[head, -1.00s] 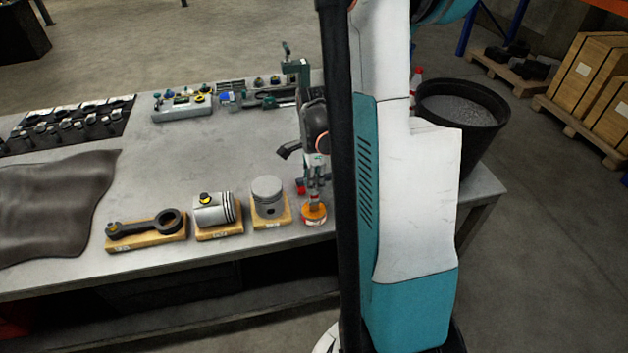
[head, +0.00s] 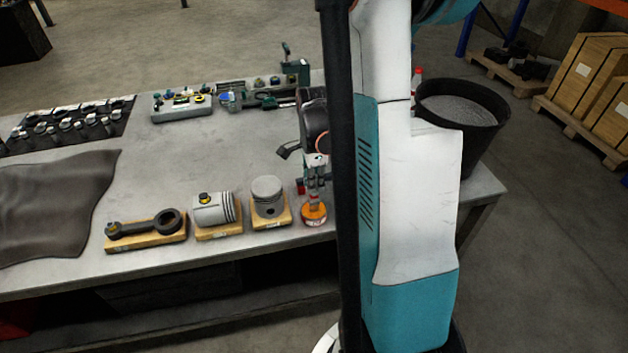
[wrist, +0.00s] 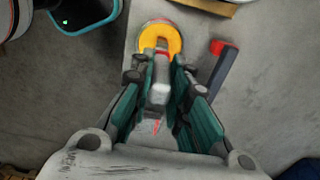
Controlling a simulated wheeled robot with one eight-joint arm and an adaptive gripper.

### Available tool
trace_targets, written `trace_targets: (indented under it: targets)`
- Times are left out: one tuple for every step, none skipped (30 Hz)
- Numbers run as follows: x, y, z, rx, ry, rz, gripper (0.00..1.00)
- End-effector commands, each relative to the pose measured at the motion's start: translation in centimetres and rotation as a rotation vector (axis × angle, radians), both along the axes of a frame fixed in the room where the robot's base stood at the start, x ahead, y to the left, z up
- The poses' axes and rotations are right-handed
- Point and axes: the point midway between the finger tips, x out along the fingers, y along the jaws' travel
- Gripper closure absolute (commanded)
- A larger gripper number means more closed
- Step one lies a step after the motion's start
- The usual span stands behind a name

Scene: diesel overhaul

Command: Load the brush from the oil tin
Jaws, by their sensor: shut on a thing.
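The oil tin (head: 314,217) is a small round orange tin with a red-and-white side, standing near the front edge of the bench. In the wrist view its orange top (wrist: 149,37) lies just beyond my fingertips. My gripper (head: 316,180) is above the tin, pointing down, and is shut on the brush (wrist: 161,78). The brush is a pale, slim piece with a red band, and its lower end (head: 315,200) meets the tin's top. The bristles are hidden, so I cannot tell how deep they are.
A dark bar with a red end (wrist: 220,68) lies close right of the tin in the wrist view. Left of the tin stand a dark piston (head: 267,190), a lighter piston (head: 211,209) and a connecting rod (head: 145,226) on wooden blocks. The middle of the bench is clear.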

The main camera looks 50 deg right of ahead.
Motion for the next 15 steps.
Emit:
trace_targets:
  targets:
    - [-0.1, 0.0, -0.1, 0.001, 0.001, 0.0, 1.0]
    - [-0.1, 0.0, -0.1, 0.001, 0.001, 0.0, 1.0]
    - [-0.1, 0.0, -0.1, 0.001, 0.001, 0.0, 1.0]
    - [-0.1, 0.0, 0.0, 0.001, 0.001, 0.0, 1.0]
    - [-0.1, 0.0, 0.1, 0.001, 0.001, 0.0, 1.0]
    - [-0.1, 0.0, 0.3, 0.001, 0.001, 0.0, 1.0]
    - [-0.1, 0.0, 0.5, 0.001, 0.001, 0.0, 1.0]
    - [-0.1, 0.0, 0.7, 0.001, 0.001, 0.0, 1.0]
    - [-0.1, 0.0, 1.0, 0.001, 0.001, 0.0, 1.0]
    - [0.0, 0.0, 1.2, 0.001, 0.001, 0.0, 1.0]
    - [0.0, 0.0, 1.5, 0.0, 0.0, 0.0, 1.0]
    - [0.0, 0.0, 1.8, 0.0, 0.0, 0.0, 1.0]
    - [0.0, 0.0, 2.0, 0.0, 0.0, 0.0, 1.0]
    - [0.0, 0.0, 2.2, 0.0, 0.0, 0.0, 1.0]
    - [0.0, 0.0, 2.5, 0.0, 0.0, 0.0, 1.0]
